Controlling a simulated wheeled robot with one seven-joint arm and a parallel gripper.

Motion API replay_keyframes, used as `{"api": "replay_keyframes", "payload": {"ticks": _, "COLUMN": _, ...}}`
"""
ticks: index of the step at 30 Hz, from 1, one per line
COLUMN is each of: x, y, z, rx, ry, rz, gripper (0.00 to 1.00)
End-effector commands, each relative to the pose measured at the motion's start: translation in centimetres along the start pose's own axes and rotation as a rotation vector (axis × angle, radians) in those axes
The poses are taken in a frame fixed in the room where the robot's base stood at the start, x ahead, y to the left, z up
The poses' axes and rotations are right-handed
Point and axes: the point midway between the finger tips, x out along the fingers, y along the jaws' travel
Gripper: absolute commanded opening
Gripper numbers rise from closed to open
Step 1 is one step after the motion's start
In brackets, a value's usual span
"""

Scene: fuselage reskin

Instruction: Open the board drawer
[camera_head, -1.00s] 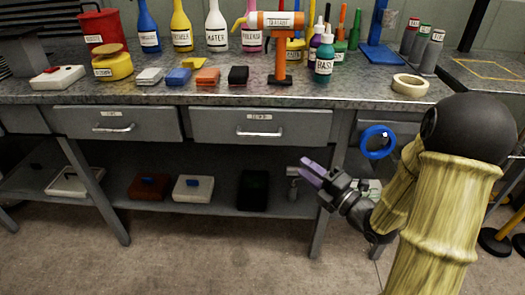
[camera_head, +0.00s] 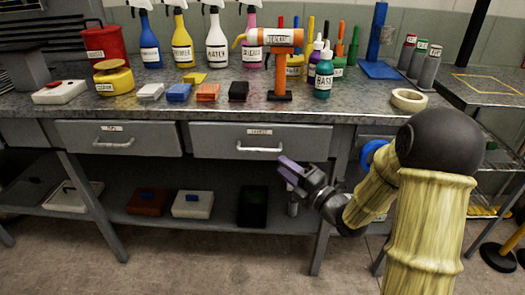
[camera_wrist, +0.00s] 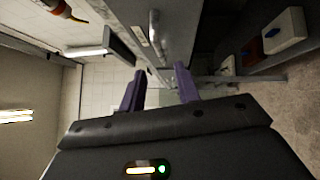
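Two closed grey drawers sit under the bench top. The left drawer (camera_head: 160,138) and the right drawer (camera_head: 215,140) each have a small label, too small to read surely, and a silver bar handle. The right drawer's handle (camera_head: 260,148) is just above and left of my gripper (camera_head: 285,172) in the head view. My gripper has purple fingers, spread apart and empty, apart from the handle. In the wrist view, a drawer front with a pale handle (camera_wrist: 154,28) lies beyond my open fingers (camera_wrist: 160,84).
The bench top (camera_head: 330,108) carries spray bottles, colored blocks, an orange tool (camera_head: 280,65) and a tape roll (camera_head: 409,99). The lower shelf holds a white box (camera_head: 193,204) and other boxes. Bench legs (camera_head: 92,205) stand on either side; the floor in front is clear.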

Motion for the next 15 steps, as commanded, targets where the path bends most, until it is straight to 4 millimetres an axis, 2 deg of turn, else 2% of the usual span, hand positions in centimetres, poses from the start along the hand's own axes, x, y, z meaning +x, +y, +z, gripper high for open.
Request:
{"api": "replay_keyframes", "payload": {"ticks": 9, "x": 5.7, "y": 0.0, "z": -0.1, "rx": 0.000, "ry": 0.002, "rz": 0.002, "gripper": 0.32}}
{"api": "replay_keyframes", "payload": {"ticks": 15, "x": 8.6, "y": 0.0, "z": 0.0, "rx": -0.001, "ry": 0.001, "rz": 0.002, "gripper": 0.32}}
